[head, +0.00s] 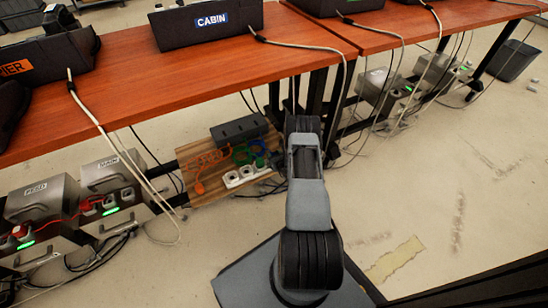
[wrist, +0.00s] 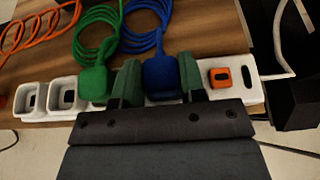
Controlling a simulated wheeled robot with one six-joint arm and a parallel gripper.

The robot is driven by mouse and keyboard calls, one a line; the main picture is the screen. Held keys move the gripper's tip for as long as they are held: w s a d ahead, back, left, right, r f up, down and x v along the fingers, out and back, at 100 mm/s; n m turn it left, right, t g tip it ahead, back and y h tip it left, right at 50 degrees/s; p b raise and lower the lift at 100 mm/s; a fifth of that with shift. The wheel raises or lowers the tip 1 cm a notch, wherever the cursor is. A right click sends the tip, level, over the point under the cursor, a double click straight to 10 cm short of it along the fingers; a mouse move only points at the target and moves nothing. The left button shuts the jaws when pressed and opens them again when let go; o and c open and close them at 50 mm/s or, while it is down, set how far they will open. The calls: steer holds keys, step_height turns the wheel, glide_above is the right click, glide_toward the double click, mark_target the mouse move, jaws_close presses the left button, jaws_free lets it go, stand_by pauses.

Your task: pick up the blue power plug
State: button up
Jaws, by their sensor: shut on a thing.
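The blue power plug (wrist: 160,74) is in the middle of the wrist view, with its blue cable (wrist: 150,22) coiled behind it. My gripper (wrist: 158,84) has one finger on each side of the plug and is shut on it. The plug is over the white power strip (wrist: 246,92); my gripper hides its lower end, so I cannot tell if it is seated or lifted. In the head view my arm hides the plug, and the strip (head: 232,180) shows left of my arm.
A green plug (wrist: 93,82) is close beside my left finger. An orange switch (wrist: 220,75) is on the strip's right end. An orange cable (wrist: 40,30) lies at left on the wooden board (head: 200,162). The red-brown table (head: 190,80) is above the board. Metal boxes (head: 45,200) stand at left.

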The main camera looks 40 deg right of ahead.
steer(key=shift+r, duration=0.45)
step_height(320, 180, up, 2)
steer(key=shift+w+r+p, duration=0.1)
steer(key=shift+r+p, duration=0.15)
steer(key=shift+p, duration=0.7)
steer(key=d+r+p+v, duration=0.1)
steer(key=p+v, duration=0.1)
steer(key=v, duration=0.6)
steer(key=w+d+r+p+v, duration=0.1)
steer(key=r+p+v, duration=0.1)
steer(key=v, duration=0.6)
steer(key=shift+s+d+p, duration=0.25)
steer(key=shift+d+p, duration=0.15)
steer(key=shift+p, duration=0.4)
steer(key=shift+a, duration=0.1)
steer(key=w+a+b, duration=0.1)
steer(key=w+a, duration=0.6)
steer(key=a, duration=0.2)
steer(key=shift+a, duration=0.2)
steer(key=shift+w, duration=0.15)
steer(key=w+a+n+y+b, duration=0.2)
steer(key=w+a, duration=0.5)
steer(key=a, duration=0.2)
steer(key=shift+a+y, duration=0.25)
steer(key=shift+y, duration=0.15)
